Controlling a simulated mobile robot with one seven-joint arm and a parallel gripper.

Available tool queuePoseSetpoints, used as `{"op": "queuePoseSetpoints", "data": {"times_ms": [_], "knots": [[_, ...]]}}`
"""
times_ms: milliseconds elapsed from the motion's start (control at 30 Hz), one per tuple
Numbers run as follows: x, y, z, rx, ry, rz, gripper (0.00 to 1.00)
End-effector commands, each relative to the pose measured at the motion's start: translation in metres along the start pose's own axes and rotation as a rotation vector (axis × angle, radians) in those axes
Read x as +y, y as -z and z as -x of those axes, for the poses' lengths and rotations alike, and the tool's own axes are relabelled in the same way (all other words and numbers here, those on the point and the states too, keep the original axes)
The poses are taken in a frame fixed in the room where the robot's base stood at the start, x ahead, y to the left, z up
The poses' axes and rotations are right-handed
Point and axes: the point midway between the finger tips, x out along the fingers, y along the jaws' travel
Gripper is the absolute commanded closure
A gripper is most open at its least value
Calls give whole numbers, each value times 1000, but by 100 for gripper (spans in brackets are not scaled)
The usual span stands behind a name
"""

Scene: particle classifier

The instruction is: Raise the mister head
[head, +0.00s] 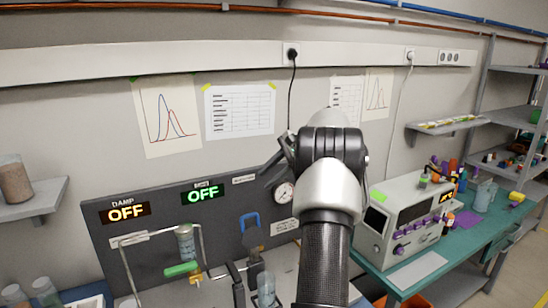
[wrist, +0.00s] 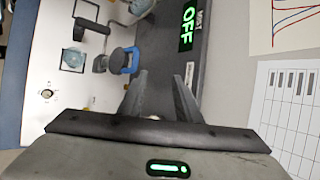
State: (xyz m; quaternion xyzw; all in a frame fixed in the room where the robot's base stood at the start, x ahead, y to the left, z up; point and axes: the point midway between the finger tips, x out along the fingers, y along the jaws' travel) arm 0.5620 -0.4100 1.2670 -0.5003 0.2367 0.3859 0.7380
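No part is labelled as the mister head, and I cannot tell for certain which one it is. A blue handle (head: 252,222) stands on a dark fitting in front of the grey panel. It also shows in the wrist view (wrist: 131,60), left of my fingertips and apart from them. My gripper (wrist: 160,84) is open with nothing between its fingers. In the head view my arm hides most of it, in front of the panel's upper right.
The grey panel (head: 150,240) carries two displays reading OFF and a round gauge (head: 284,193). A green-handled lever (head: 181,269) is at left. A grey instrument (head: 405,222) stands on the green bench at right. A clear vessel (head: 265,288) stands below the blue handle.

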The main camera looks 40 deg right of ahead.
Motion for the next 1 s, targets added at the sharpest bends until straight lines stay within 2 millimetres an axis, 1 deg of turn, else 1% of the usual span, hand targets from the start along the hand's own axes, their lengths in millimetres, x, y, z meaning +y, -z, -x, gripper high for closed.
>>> {"op": "queuePoseSetpoints", "data": {"times_ms": [700,1000], "knots": [[-34,3,35,-2,2,1,69],[-42,3,45,-2,1,-1,69]]}}
